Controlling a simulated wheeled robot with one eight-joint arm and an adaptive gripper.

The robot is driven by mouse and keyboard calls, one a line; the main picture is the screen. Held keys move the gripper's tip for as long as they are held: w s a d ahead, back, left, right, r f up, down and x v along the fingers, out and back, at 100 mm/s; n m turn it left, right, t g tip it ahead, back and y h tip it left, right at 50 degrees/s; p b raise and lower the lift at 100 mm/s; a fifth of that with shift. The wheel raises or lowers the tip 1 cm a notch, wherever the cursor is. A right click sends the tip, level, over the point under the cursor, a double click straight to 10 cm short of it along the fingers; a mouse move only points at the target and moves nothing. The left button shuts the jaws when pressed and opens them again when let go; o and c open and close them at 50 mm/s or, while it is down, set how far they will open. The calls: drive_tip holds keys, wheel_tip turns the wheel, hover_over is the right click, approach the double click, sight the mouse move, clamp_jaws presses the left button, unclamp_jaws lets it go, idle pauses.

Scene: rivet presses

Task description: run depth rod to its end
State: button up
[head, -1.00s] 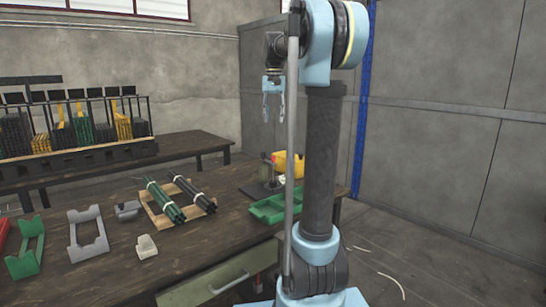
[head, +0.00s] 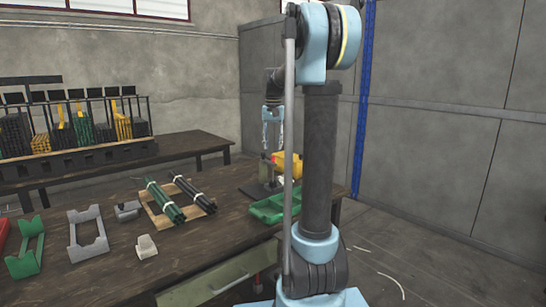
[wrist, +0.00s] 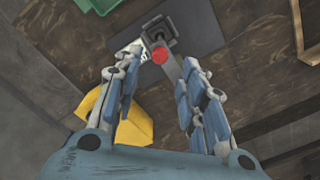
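A small press (head: 265,178) stands on a dark base plate at the far right of the bench, partly hidden by my arm. In the wrist view the press (wrist: 159,32) has a round red knob (wrist: 160,57) on a grey arm; I cannot tell for sure whether this is the depth rod. My gripper (head: 272,146) points down above the press. In the wrist view my gripper (wrist: 161,62) is open and empty, with a finger on each side of the red knob. The knob seems to lie below the fingertips, apart from them.
A yellow bin (head: 291,163) is close behind the press, and a green tray (head: 268,210) is in front. Bundled green rods (head: 164,200) and dark rods (head: 194,193) lie on a wooden pallet to the left. Grey and green brackets lie further left.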

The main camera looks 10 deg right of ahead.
sight(273, 159)
drive_tip(key=shift+f, duration=2.6)
clamp_jaws()
